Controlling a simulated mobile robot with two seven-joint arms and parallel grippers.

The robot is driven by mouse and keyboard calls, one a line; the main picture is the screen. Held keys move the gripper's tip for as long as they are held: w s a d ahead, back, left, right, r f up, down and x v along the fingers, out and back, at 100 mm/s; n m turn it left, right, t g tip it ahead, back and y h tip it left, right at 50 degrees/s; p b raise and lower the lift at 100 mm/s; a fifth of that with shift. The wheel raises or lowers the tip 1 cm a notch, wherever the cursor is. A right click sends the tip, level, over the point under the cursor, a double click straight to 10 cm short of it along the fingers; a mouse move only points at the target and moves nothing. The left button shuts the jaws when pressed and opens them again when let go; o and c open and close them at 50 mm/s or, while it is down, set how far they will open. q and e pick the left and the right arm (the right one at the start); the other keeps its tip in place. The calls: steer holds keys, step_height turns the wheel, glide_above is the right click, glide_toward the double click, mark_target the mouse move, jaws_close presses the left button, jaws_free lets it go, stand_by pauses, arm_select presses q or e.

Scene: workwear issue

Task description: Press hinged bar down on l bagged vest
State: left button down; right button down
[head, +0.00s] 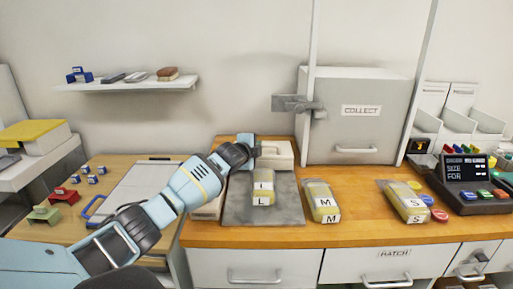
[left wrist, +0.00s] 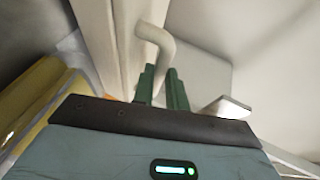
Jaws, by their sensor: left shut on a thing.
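The L bagged vest (head: 263,193), a yellowish clear bag with a white L label, lies on a grey plate (head: 289,212) on the wooden counter. The off-white hinged bar (head: 279,156) is at the far side of the plate, behind the bag and apart from it in the picture. My left gripper (head: 256,150) is at the bar's left part, shut on its handle. In the left wrist view, the green fingers (left wrist: 164,88) are at the curved pale handle (left wrist: 157,45); the exact contact is partly hidden. My right gripper is not in view.
Bagged vests marked M (head: 322,202) and S (head: 405,202) lie to the right. A grey COLLECT box (head: 359,125) stands behind, with a bracket at its left. A size display (head: 464,168) is at far right. A clipboard (head: 145,187) lies left, beneath my arm.

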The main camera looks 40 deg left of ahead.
arm_select(q)
steer(key=shift+f, duration=0.5)
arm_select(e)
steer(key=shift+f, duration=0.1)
arm_select(q)
steer(key=c, duration=1.4)
jaws_free()
steer(key=shift+s, duration=0.1)
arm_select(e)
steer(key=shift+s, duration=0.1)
arm_select(q)
steer(key=shift+d+r, duration=0.1)
steer(key=shift+s+d+r, duration=0.1)
steer(key=shift+s+r, duration=0.05)
steer(key=shift+s, duration=0.35)
steer(key=p+v, duration=0.1)
steer(key=v, duration=0.5)
steer(key=shift+s+r, duration=0.35)
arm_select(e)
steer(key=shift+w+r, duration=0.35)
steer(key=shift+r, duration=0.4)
